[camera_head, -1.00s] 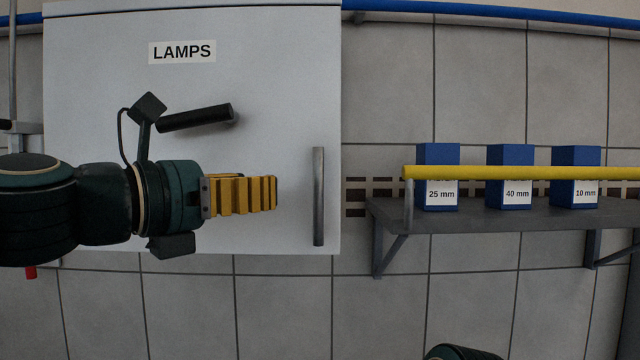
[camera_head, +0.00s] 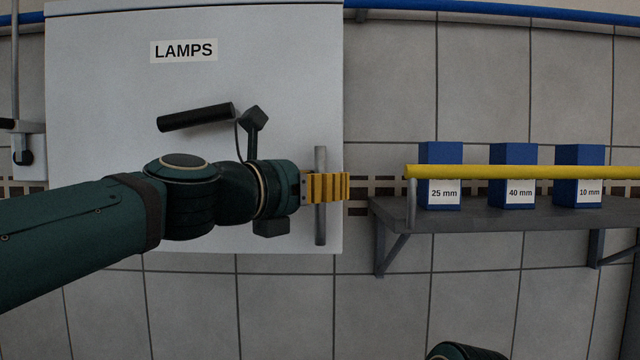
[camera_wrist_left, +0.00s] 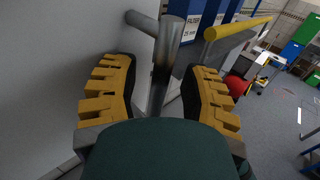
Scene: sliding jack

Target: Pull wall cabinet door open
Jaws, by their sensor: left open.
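The white wall cabinet door (camera_head: 100,90) is marked LAMPS and looks closed. Its vertical metal bar handle (camera_head: 320,225) is near the door's right edge. My left gripper (camera_head: 340,187) has its yellow fingers at the handle's middle in the head view, overlapping the bar. In the left wrist view the open fingers (camera_wrist_left: 155,95) stand on either side of the handle (camera_wrist_left: 164,62), with gaps visible between the bar and the pads. At the bottom edge a dark rounded part of mine shows; the right gripper's fingers do not.
A grey shelf (camera_head: 500,213) right of the cabinet carries blue boxes (camera_head: 441,160) labelled 25, 40 and 10 mm. A yellow rail (camera_head: 520,172) runs along its front. Below the cabinet is bare tiled wall (camera_head: 285,300).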

